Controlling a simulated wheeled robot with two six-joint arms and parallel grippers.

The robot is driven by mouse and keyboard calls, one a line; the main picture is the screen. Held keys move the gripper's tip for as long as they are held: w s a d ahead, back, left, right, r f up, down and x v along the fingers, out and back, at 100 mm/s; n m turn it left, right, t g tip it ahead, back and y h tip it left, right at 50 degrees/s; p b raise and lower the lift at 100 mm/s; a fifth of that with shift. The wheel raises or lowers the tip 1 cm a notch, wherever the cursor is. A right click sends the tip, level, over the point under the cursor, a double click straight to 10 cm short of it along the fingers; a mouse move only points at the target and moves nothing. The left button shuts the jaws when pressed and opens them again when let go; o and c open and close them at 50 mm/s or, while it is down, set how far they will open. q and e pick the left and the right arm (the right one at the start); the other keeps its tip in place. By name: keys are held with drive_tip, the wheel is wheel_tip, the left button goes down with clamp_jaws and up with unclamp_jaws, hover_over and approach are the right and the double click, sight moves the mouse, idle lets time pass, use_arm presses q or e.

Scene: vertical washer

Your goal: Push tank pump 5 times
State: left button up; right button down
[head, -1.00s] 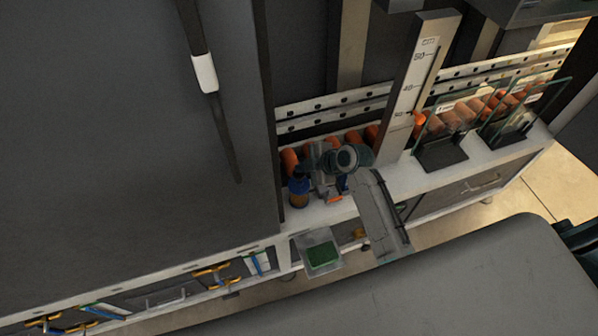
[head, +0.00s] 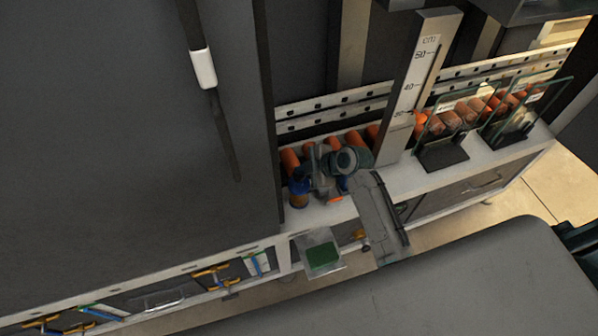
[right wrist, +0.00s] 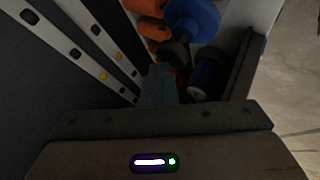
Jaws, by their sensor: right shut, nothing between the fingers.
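A small bottle with a blue top and amber lower part (head: 298,191) stands on the white ledge, left of my right gripper (head: 322,180). I cannot tell for sure whether it is the tank pump. The right gripper points down over the ledge; its fingertips are partly hidden by my wrist. In the right wrist view its dark fingers (right wrist: 161,86) are together, with nothing between them. A blue round knob (right wrist: 194,18) with a dark stem shows just beyond them, and a darker blue round part (right wrist: 209,76) shows to their right. My left gripper is not in view.
Orange cylinders (head: 290,159) line the ledge behind the gripper. A post with a centimetre scale (head: 407,95) and glass-sided holders (head: 444,140) stand to the right. A clear tray with a green pad (head: 322,256) is in front. A large dark panel (head: 130,120) fills the left.

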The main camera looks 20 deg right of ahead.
sight(303, 176)
drive_tip(key=shift+s+f+b, duration=0.1)
drive_tip(key=shift+f+b, duration=0.25)
drive_tip(key=shift+f, duration=0.25)
idle(0.6)
drive_tip(key=shift+r+p, duration=1.3)
drive_tip(key=shift+r, duration=0.35)
wheel_tip(303, 176, up, 5)
drive_tip(key=p, duration=0.4)
idle(1.8)
